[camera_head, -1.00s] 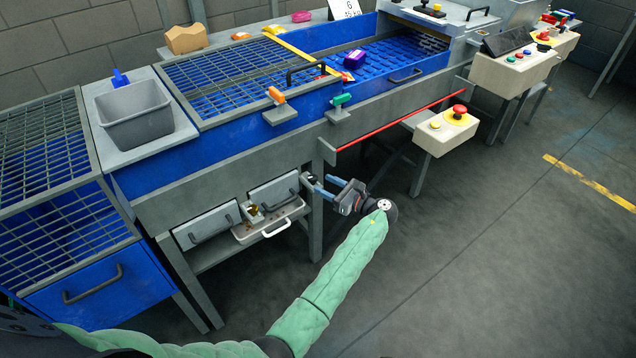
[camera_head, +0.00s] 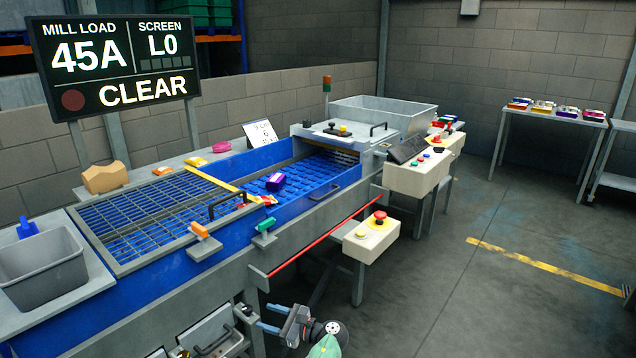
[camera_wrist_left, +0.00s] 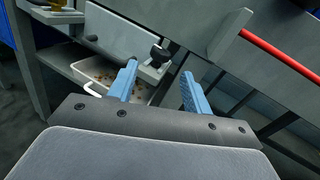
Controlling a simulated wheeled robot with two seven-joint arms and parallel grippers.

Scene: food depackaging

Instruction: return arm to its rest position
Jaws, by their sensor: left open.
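In the left wrist view the open left gripper (camera_wrist_left: 159,78) points at the machine's underside. A shallow pale tray (camera_wrist_left: 88,70) with brown crumbs lies just beyond the left finger. The gripper seems clear of the tray. Most of my left arm is below the head view's edge. My right gripper is not in view.
The blue machine has a mesh grate (camera_head: 150,215), a purple pack (camera_head: 275,181) on its bed and a red bar (camera_head: 325,238) along its front. A control box with a red button (camera_head: 378,218) juts out at the right. Open floor (camera_head: 450,310) lies to the right.

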